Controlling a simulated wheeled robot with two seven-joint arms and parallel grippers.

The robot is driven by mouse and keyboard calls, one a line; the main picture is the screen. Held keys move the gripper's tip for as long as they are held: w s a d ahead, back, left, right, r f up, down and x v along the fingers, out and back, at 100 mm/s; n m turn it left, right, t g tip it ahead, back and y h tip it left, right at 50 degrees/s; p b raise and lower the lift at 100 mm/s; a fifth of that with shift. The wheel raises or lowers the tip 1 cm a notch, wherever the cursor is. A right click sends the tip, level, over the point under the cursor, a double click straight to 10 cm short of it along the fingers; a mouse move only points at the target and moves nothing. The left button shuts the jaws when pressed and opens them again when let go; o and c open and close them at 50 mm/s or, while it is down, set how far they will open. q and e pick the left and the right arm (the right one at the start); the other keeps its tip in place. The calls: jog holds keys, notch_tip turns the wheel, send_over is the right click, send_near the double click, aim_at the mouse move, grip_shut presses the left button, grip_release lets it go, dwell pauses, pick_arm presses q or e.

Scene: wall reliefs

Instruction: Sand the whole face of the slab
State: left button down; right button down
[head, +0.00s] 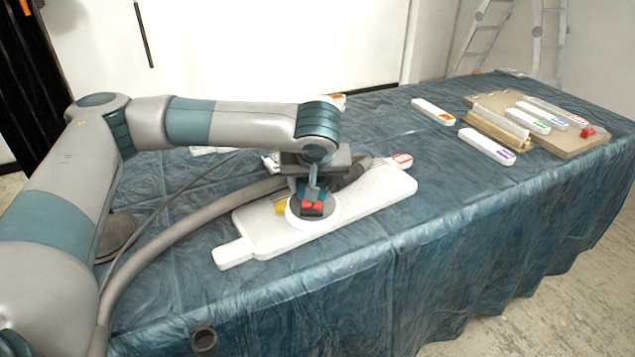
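The white slab (370,201) lies flat on the blue-covered table, slanting from lower left to upper right, with a narrow tab at its left end. A sander (325,209) with a round pale pad and red parts on top stands on the middle of the slab, seemingly flat on its face. My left gripper (313,183) is above the sander and appears shut on it. The arm hides the sander's back and part of the slab's far edge. Dust or sanding marks on the face are too small to tell. My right gripper is not in view.
A thick grey hose (190,232) runs from the sander to the lower left. White labelled bars (487,146) and a brown board (570,143) holding several items lie at the right. The blue sheet (470,205) right of the slab is clear. A ladder (537,40) stands behind.

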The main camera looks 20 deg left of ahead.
pick_arm(q)
jog(key=shift+s+a+r, duration=0.15)
jog(key=shift+s+a, duration=0.2)
jog(key=shift+s, duration=0.1)
jog(key=shift+s+a, duration=0.1)
jog(key=shift+s, duration=0.05)
dwell(0.3)
jog(key=shift+s+a+b, duration=0.45)
jog(key=shift+s+a, duration=0.05)
jog(key=shift+s, duration=0.25)
jog(key=shift+s+a+b, duration=0.4)
jog(key=shift+s+a, duration=0.1)
jog(key=shift+s, duration=0.25)
jog(key=shift+r, duration=0.1)
jog(key=shift+a, duration=0.1)
jog(key=shift+s+a+b, duration=0.45)
jog(key=shift+s+a, duration=0.05)
jog(key=shift+s, duration=0.3)
jog(key=shift+s+a+b, duration=0.4)
jog(key=shift+s+a, duration=0.05)
jog(key=shift+s, duration=0.35)
jog(key=shift+s+a+f, duration=0.1)
jog(key=shift+f, duration=0.1)
